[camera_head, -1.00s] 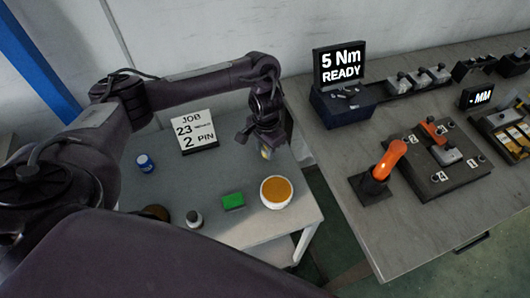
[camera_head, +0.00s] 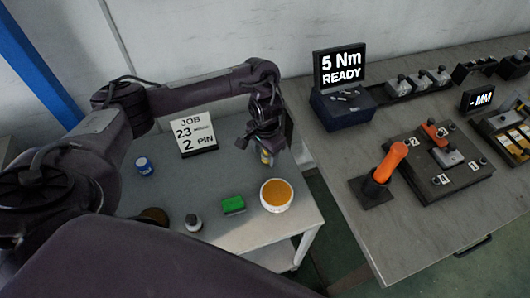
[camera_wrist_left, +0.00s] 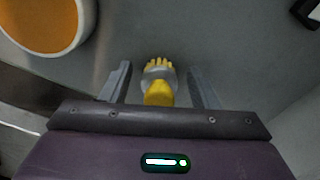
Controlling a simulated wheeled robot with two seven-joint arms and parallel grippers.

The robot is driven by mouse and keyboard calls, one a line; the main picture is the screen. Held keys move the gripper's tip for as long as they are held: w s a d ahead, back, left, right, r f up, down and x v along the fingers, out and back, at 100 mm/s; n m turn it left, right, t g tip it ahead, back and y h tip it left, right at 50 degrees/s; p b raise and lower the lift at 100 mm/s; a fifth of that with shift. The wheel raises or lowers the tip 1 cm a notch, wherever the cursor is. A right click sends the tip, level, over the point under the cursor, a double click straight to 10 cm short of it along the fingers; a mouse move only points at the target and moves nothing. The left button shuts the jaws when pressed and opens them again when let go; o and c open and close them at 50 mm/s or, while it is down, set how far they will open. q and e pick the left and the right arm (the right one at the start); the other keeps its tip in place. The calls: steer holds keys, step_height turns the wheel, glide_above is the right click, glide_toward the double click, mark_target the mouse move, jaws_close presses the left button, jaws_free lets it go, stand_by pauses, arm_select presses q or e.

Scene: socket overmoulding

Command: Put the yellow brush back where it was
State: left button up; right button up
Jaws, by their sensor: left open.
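The yellow brush (camera_wrist_left: 159,92) stands between the two spread fingers of my left gripper (camera_wrist_left: 160,88) in the left wrist view. It has a yellow handle end, a grey band and yellow bristle tips. Gaps show between the brush and both fingers. In the head view my left gripper (camera_head: 268,150) points down over the back right of the small grey table, and a bit of the yellow brush (camera_head: 266,158) shows at its fingertips. Whether the brush touches the table is hard to tell. My right gripper is not in view.
On the small table (camera_head: 262,233) are a white bowl with orange contents (camera_head: 276,195), a green block (camera_head: 233,205), a grey-topped jar (camera_head: 193,221), a blue bottle (camera_head: 144,166) and a job sign (camera_head: 195,134). A workbench (camera_head: 400,235) with an orange-handled tool (camera_head: 388,163) stands to the right.

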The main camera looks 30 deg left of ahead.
arm_select(q)
step_height(320, 180, up, 10)
steer(key=p, duration=0.4)
steer(key=shift+w+r, duration=0.1)
steer(key=shift+r, duration=0.05)
steer(key=shift+r+p, duration=0.35)
steer(key=shift+r, duration=0.4)
